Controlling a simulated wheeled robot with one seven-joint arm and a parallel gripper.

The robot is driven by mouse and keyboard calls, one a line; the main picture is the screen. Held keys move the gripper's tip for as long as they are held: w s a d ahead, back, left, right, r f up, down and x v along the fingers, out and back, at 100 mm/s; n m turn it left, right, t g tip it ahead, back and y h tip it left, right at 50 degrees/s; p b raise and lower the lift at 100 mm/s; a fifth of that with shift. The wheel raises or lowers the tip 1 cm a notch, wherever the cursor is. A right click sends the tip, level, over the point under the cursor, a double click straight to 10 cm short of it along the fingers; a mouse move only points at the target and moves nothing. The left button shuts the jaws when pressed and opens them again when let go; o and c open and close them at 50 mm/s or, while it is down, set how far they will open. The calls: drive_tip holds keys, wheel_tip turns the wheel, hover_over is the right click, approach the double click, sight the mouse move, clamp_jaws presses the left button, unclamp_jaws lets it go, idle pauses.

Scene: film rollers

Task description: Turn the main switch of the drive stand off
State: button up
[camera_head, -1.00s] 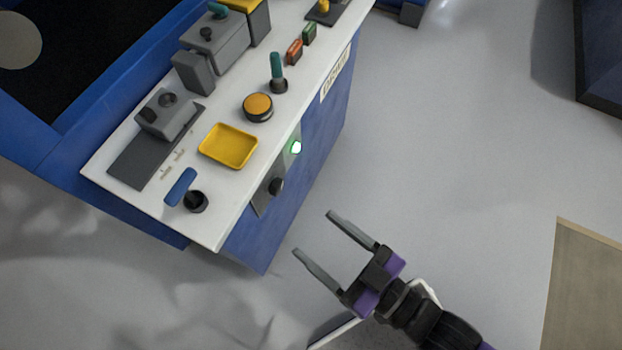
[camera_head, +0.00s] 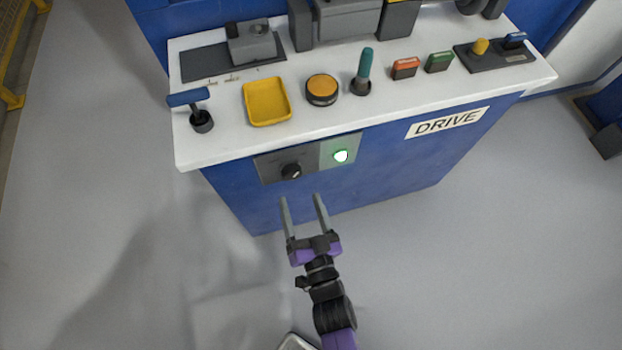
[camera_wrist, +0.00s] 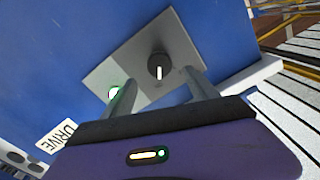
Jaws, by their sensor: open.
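The drive stand (camera_head: 390,175) is a blue cabinet with a white top and a DRIVE label (camera_head: 447,122). In the wrist view the switch (camera_wrist: 158,66) shows beyond and between my fingers, and the lamp (camera_wrist: 114,92) is partly behind one finger. My gripper (camera_head: 302,198) is open and empty, its fingertips just below the switch in the head view and apart from it.
The white top carries a blue-handled lever (camera_head: 190,98), a yellow tray (camera_head: 267,102), an orange button (camera_head: 322,89), a teal lever (camera_head: 365,66), and red (camera_head: 404,68) and green (camera_head: 439,62) buttons. The grey floor (camera_head: 480,240) in front is clear.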

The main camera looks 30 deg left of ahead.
sight(293, 177)
drive_tip(key=b+x, duration=0.1)
drive_tip(key=x, duration=0.6)
drive_tip(key=shift+w, duration=0.15)
drive_tip(key=c, duration=1.4)
drive_tip(key=shift+o, duration=0.2)
drive_tip(key=shift+n+b, duration=0.3)
drive_tip(key=n+b, duration=0.2)
drive_tip(key=n, duration=0.4)
drive_tip(key=shift+f, duration=0.1)
drive_tip(key=n+b, duration=0.1)
drive_tip(key=n, duration=0.2)
drive_tip(key=shift+n, duration=0.4)
drive_tip(key=shift+n+b, duration=0.45)
drive_tip(key=shift+n, duration=1.35)
